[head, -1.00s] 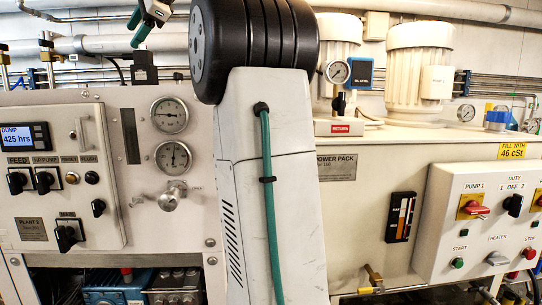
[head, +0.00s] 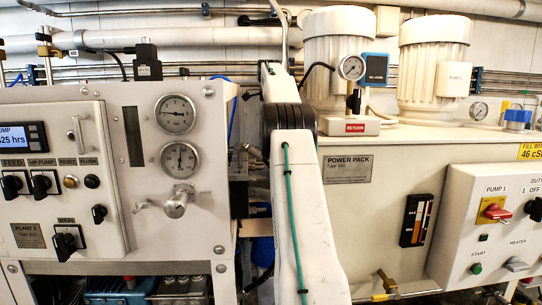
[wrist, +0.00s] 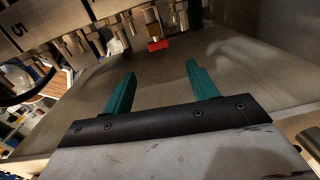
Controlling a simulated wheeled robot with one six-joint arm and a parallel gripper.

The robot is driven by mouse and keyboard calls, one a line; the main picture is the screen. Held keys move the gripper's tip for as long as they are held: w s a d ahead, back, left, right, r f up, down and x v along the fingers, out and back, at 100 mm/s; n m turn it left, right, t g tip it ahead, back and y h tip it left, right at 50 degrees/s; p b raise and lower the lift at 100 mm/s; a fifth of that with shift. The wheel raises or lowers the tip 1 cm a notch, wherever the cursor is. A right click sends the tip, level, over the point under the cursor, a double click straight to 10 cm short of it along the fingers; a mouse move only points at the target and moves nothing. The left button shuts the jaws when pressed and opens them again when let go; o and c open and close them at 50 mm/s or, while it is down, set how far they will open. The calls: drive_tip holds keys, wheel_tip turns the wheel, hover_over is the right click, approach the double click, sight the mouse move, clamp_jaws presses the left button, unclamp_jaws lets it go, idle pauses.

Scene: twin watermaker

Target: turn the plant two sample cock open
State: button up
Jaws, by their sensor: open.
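A small valve with a red handle (wrist: 158,45) and a brass body shows near the top of the wrist view. I cannot read a label on it, so I cannot confirm it is the plant two sample cock. My gripper (wrist: 161,69) is open, its two teal fingers apart and empty. The red handle lies beyond the fingertips, roughly between their lines and apart from them. In the head view my gripper is not visible. The panel labelled as a plant (head: 27,236) stands at the left there.
In the wrist view a row of metal fittings (wrist: 75,42) runs along the top left beside the red handle, above a broad grey surface (wrist: 230,85). In the head view, the power pack (head: 385,190) stands right of my arm, with gauges (head: 176,114) on the left panel.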

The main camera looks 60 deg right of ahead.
drive_tip(key=shift+n, duration=0.3)
drive_tip(key=f, duration=0.9)
drive_tip(key=shift+w+f, duration=0.2)
drive_tip(key=shift+f, duration=0.2)
drive_tip(key=c, duration=1)
